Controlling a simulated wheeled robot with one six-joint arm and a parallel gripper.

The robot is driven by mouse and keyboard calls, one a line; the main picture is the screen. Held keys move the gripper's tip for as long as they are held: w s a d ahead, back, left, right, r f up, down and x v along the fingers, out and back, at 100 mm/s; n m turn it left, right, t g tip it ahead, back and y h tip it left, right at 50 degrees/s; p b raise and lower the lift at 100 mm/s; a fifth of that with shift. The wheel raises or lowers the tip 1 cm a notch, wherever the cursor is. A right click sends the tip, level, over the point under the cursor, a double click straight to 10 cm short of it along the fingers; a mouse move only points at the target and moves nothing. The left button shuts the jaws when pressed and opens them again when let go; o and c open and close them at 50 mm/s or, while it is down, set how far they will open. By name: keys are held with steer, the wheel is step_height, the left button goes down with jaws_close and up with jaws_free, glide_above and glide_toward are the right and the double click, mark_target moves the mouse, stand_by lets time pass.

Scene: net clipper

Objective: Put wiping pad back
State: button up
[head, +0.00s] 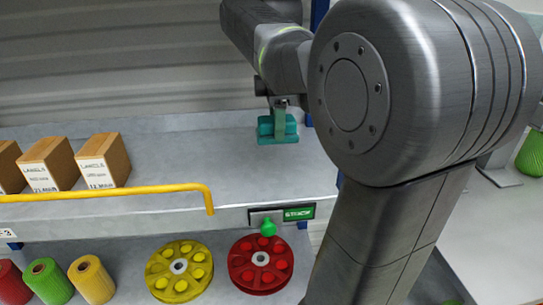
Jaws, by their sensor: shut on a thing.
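A teal block-like thing (277,129), which looks like the wiping pad, is at the grey shelf near its right end. My gripper (281,104) is above it and shut on its upper part. Most of the gripper is small and dark in the head view, and my arm covers the area to its right. I cannot tell whether the pad touches the shelf surface (200,165) or hangs just above it.
Several brown label boxes (104,160) stand on the shelf at left. Below are a yellow reel (160,272), a red reel (244,271) and spools (48,281). The shelf middle is clear.

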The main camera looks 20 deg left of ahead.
steer(key=shift+w+a+f, duration=0.15)
steer(key=shift+w+a, duration=0.05)
steer(key=shift+w, duration=0.1)
step_height(320, 180, down, 10)
steer(key=shift+r+b, duration=0.2)
steer(key=shift+b, duration=0.1)
steer(key=o, duration=0.9)
steer(key=shift+o, duration=0.2)
step_height(320, 180, up, 12)
steer(key=shift+r+p, duration=0.1)
steer(key=shift+p, duration=0.4)
